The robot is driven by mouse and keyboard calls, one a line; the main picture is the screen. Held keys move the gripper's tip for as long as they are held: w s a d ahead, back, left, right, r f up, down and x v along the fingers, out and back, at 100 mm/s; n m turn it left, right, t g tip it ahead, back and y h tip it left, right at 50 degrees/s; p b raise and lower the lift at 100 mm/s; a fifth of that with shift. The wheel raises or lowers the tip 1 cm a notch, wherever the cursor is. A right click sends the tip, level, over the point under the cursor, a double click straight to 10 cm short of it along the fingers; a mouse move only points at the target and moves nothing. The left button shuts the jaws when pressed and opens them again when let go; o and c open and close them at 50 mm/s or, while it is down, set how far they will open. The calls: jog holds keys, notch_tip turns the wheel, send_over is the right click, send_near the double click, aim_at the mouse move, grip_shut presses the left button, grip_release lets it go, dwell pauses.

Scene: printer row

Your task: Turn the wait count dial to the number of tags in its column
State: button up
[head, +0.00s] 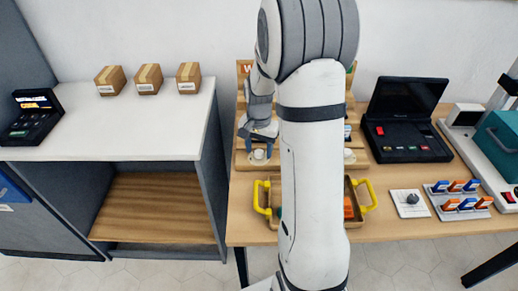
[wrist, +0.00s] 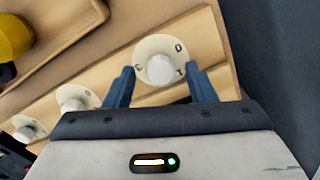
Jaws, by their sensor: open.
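A pale round dial with a white knob (wrist: 160,69) sits on a wooden board. In the wrist view it lies between the two blue fingers of my gripper (wrist: 161,76), which are open on either side with visible gaps. In the head view my gripper (head: 259,130) points down at this dial (head: 259,154) at the front left of the wooden rack (head: 243,160). My arm hides most of the rack, and no tags can be counted.
Two more dials (wrist: 75,97) stand left of it in the wrist view. A tray with yellow handles (head: 262,197) lies before the rack. A black device (head: 405,140) and a small knob panel (head: 409,203) stand right. The white counter (head: 150,118) holds three boxes.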

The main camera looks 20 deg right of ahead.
aim_at(259, 152)
jog(key=shift+f, duration=0.2)
jog(key=shift+c, duration=0.2)
jog(key=c, duration=0.9)
jog(key=shift+n, duration=2.1)
jog(key=o, duration=0.9)
jog(key=shift+o, duration=0.2)
jog(key=shift+r+p, duration=0.5)
jog(key=shift+r, duration=3.45)
